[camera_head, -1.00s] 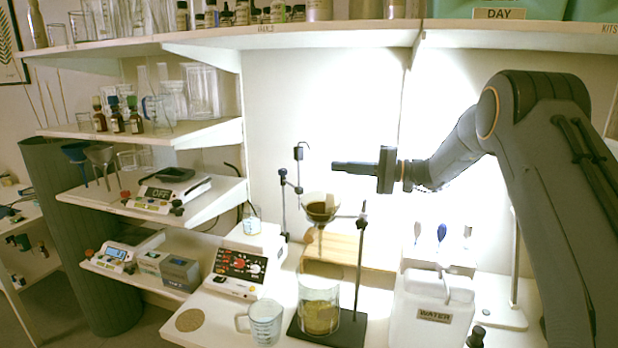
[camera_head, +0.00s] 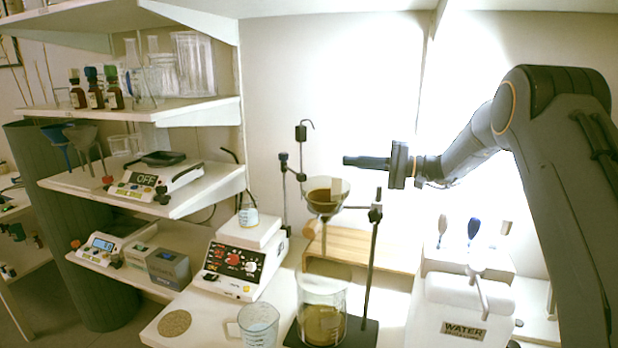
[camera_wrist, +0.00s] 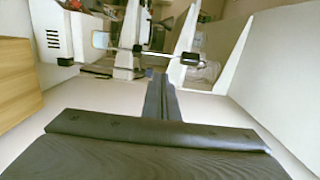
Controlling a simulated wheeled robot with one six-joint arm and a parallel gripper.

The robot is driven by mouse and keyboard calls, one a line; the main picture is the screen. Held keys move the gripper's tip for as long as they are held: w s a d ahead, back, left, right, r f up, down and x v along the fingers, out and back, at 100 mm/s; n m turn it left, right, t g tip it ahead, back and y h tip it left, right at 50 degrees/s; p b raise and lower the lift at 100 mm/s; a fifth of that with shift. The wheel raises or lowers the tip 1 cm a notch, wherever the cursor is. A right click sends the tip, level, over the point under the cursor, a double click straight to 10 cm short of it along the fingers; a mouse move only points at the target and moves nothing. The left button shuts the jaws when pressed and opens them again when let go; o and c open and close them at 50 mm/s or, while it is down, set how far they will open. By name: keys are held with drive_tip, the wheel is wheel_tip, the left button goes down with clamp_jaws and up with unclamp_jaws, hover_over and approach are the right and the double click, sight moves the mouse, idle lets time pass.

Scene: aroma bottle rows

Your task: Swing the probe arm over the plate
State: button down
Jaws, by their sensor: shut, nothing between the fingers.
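The hot plate (camera_head: 236,268) is a white unit with a dark control panel, with a small beaker (camera_head: 248,215) on its pale top. Behind its right side stands a dark rod with a clamp and a hooked upper piece, which looks like the probe arm (camera_head: 301,160). The wrist view shows a thin horizontal rod with a black end (camera_wrist: 192,60), beyond my fingers; I cannot tell for sure that it is the same arm. My gripper (camera_head: 347,161) is shut and empty, pointing left, right of the hooked rod and apart from it. Its fingers also show in the wrist view (camera_wrist: 160,85).
Below my gripper, a funnel of dark liquid (camera_head: 325,197) hangs from a clamp stand (camera_head: 373,250) over a glass beaker (camera_head: 322,310). A measuring jug (camera_head: 258,325) stands in front. A water container (camera_head: 466,305) is at right. Shelves with scales (camera_head: 155,178) fill the left.

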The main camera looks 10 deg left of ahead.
drive_tip(key=s+a+f+p, duration=0.1)
drive_tip(key=a+p, duration=0.3)
drive_tip(key=a, duration=0.9)
drive_tip(key=shift+f, duration=0.8)
